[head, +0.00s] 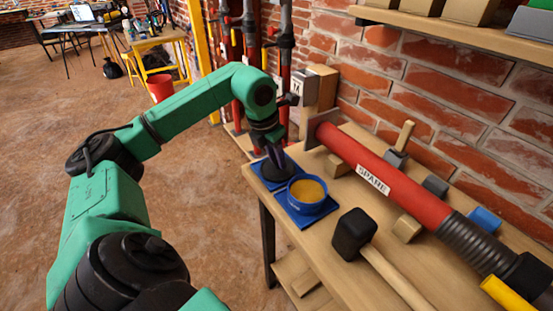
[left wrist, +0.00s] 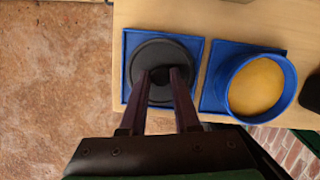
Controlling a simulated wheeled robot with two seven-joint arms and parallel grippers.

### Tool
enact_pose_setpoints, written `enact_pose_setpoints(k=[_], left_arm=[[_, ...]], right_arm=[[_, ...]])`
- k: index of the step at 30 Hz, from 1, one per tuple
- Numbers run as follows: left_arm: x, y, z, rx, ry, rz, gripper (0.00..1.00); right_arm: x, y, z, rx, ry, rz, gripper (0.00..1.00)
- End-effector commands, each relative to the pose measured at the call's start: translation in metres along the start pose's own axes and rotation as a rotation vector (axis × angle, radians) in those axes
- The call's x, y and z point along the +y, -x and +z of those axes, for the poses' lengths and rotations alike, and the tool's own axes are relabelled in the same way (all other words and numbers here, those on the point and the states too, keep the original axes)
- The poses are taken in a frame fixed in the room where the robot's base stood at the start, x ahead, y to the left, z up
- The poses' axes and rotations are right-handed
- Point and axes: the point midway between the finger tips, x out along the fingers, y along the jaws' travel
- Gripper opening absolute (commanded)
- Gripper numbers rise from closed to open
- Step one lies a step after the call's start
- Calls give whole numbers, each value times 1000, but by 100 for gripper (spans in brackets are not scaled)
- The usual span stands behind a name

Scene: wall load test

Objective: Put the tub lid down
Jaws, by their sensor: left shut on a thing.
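The tub lid is a round black disc with a knob, in the head view (head: 270,174) and the left wrist view (left wrist: 160,51). My left gripper (head: 274,155) is shut on its knob from above; its two fingers (left wrist: 162,75) straddle the knob in the left wrist view. The lid is level over the left blue mat (left wrist: 129,41); I cannot tell whether it touches the mat. The open blue tub (head: 305,208), with yellow contents, stands on the right blue mat (head: 290,214) beside it. My right gripper is not in view.
The mats lie near the left edge of the wooden bench (head: 335,270). A black-headed mallet (head: 352,233) lies to the right of the tub. A red pipe marked SPARE (head: 380,175) lies behind, with small blocks around it, along the brick wall (head: 450,90).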

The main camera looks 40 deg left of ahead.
Motion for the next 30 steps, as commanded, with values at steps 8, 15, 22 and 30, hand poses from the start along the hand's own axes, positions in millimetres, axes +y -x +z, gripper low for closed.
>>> enact_pose_setpoints(k=[8,15,22,30], left_arm=[[0,-3,-1,-1,0,0,0],[0,-1,0,-1,0,0,60],[0,5,1,-2,0,0,60],[0,71,2,-7,-1,0,60]], right_arm=[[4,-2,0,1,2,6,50],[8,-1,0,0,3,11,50],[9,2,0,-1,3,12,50],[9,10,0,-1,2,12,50]])
